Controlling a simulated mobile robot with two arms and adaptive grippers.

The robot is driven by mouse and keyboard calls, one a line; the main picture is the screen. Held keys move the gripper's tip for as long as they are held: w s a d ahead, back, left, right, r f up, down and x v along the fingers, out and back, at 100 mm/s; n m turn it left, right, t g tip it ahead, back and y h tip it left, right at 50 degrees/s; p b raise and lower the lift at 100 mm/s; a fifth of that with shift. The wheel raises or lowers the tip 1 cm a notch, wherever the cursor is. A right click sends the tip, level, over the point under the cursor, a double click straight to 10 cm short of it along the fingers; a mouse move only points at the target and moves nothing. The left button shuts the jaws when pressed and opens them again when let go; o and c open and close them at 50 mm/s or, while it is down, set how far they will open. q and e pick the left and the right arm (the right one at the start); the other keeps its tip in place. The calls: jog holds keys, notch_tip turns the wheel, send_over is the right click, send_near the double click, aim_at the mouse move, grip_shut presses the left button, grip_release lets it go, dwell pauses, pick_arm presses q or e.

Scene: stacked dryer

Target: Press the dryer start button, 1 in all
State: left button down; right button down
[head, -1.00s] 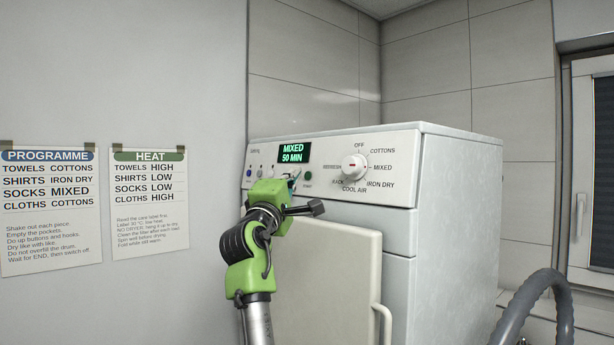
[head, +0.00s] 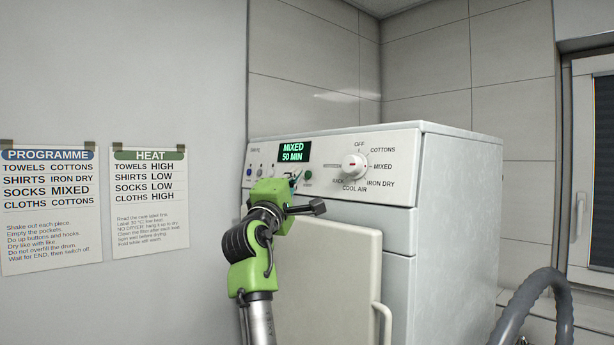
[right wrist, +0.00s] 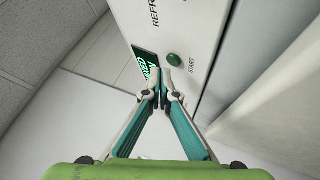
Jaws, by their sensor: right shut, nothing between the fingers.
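The white dryer (head: 460,200) has a control panel across its top front. Its green start button (head: 308,174) sits below and right of the lit display (head: 294,151), which reads MIXED 50 MIN. My right gripper (head: 295,180) is at the panel, just left of the button, with its fingers shut and empty. In the right wrist view the shut fingertips (right wrist: 164,73) are close to the green button (right wrist: 174,59), which is labelled START. A small gap shows between them in the picture; contact cannot be told. My left gripper is not in view.
The programme dial (head: 355,167) is right of the button, and other small buttons are to the left. The dryer's door (head: 335,270) is below the panel. Two instruction sheets hang on the left wall. A grey hose (head: 535,300) curves at the lower right.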

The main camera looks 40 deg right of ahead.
jog(key=shift+d, duration=0.1)
dwell(0.5)
jog(key=shift+d+f, duration=0.1)
jog(key=shift+d, duration=0.25)
